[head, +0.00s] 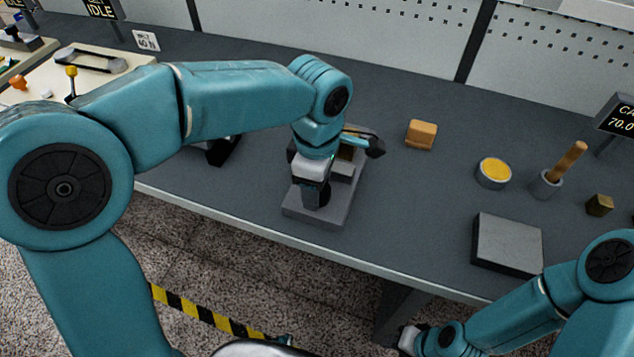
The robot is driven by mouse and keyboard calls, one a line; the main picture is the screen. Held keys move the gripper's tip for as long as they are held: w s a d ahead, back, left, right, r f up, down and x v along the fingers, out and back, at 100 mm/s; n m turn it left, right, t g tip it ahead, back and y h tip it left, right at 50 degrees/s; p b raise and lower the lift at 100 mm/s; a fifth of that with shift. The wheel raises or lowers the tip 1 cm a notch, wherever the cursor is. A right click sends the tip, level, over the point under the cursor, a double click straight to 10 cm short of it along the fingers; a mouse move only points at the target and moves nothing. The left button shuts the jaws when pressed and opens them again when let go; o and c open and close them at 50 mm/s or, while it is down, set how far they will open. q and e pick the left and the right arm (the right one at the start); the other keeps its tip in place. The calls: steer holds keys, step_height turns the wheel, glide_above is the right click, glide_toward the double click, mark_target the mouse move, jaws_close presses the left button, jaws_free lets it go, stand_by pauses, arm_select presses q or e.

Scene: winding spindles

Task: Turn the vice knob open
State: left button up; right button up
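The vice (298,207) is a grey block-like device on a flat base near the front edge of the bench. My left gripper (317,196) reaches down over the vice's front side, with its dark fingers close to it. The vice knob cannot be made out; the gripper and wrist cover that part. Whether the fingers touch or grip anything cannot be told. My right gripper (406,340) is low at the bottom edge, in front of and below the bench, far from the vice. Its fingers cannot be made out.
An orange-brown block (421,134) sits right of the vice. Bare bench lies between the vice and the box.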

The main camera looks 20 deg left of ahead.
arm_select(q)
steer(key=o, duration=1.1)
steer(key=shift+w+r, duration=0.1)
steer(key=shift+r, duration=0.05)
steer(key=shift+c, duration=0.2)
step_height(320, 180, up, 16)
steer(key=p, duration=0.3)
steer(key=shift+r, duration=0.15)
